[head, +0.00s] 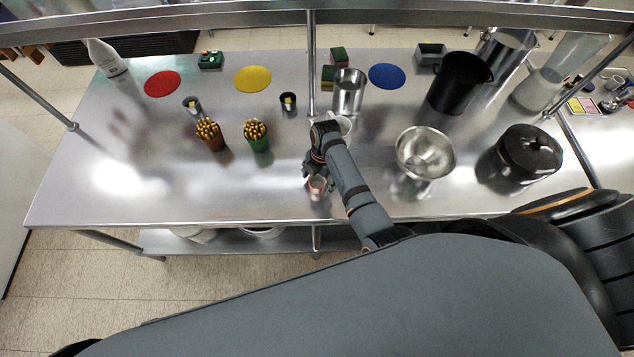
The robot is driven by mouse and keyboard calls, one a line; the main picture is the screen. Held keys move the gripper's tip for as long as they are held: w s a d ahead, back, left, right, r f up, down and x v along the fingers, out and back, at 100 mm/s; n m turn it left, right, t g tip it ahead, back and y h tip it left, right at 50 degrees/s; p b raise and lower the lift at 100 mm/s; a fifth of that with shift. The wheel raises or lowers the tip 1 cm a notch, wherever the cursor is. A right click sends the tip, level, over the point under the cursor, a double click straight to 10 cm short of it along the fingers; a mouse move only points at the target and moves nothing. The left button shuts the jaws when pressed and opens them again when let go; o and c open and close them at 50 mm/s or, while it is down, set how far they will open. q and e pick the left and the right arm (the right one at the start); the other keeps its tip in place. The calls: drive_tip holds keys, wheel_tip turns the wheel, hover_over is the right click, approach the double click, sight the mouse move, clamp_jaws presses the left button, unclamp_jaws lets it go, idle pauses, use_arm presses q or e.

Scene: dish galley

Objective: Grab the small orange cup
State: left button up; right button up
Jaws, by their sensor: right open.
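The small orange cup (317,187) stands on the steel table near its front edge, just below my right gripper in the head view. My right gripper (316,174) is open, with its fingers at the cup's upper part and partly covering it. I cannot tell whether the fingers touch the cup. My left gripper is not in view.
A white mug (345,125) is partly hidden behind my right arm. A steel bowl (425,153) and a black lidded pot (527,153) stand to the right. A brown cup (214,144) and a green cup (259,144), both filled with yellow sticks, stand left. The front left table is clear.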

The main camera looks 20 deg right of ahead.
drive_tip(key=shift+w+f, duration=0.1)
drive_tip(key=shift+f, duration=0.05)
drive_tip(key=shift+c, duration=0.8)
drive_tip(key=c, duration=1.1)
drive_tip(key=shift+c, duration=0.3)
